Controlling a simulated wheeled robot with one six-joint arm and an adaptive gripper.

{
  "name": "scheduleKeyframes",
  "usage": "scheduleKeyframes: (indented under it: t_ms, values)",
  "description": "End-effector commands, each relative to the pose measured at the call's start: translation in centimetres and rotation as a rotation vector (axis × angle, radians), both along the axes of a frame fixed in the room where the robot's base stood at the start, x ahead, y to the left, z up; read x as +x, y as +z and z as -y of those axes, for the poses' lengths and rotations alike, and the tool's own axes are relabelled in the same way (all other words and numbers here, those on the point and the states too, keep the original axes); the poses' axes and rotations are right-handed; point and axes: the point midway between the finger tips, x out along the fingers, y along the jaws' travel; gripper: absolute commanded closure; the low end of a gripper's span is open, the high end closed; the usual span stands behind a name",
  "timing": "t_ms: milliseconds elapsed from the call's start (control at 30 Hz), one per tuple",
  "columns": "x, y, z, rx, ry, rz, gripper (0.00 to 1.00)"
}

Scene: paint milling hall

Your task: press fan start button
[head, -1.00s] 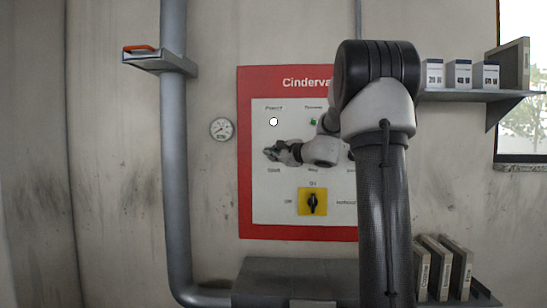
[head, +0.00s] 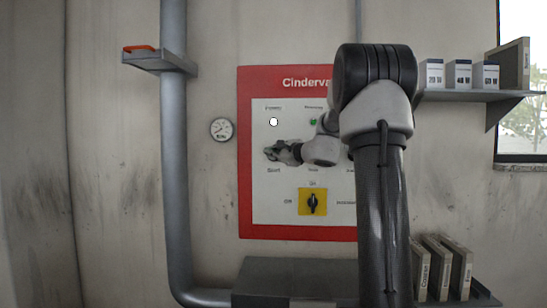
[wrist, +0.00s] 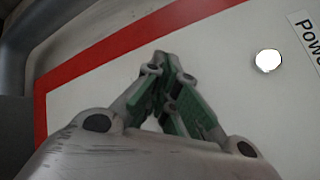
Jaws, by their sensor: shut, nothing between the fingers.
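A red-framed control panel with a white face (head: 262,205) is on the wall ahead. My gripper (head: 268,153) is shut and empty at the left part of the panel, just above a small label that seems to read "Start". The button for that label is not visible; my gripper covers that spot. In the wrist view the closed fingertips (wrist: 172,62) point at the white panel face; I cannot tell whether they touch it. A white round lamp (head: 273,122) sits above my gripper, under a "Power" label; it also shows in the wrist view (wrist: 268,61).
A green lamp (head: 313,122) and a yellow switch plate with a black knob (head: 312,202) are on the panel. My arm hides its right part. A gauge (head: 221,129) and a grey pipe (head: 174,170) are to the left. Shelves with boxes (head: 463,75) and binders (head: 440,266) are right.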

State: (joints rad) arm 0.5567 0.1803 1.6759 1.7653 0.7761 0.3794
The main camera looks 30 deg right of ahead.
Motion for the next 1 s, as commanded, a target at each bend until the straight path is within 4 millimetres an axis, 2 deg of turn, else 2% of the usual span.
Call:
scheduleKeyframes:
  t_ms: [1000]
  values:
    - [0.7,-0.01,0.48,0.0,0.0,0.0,1.0]
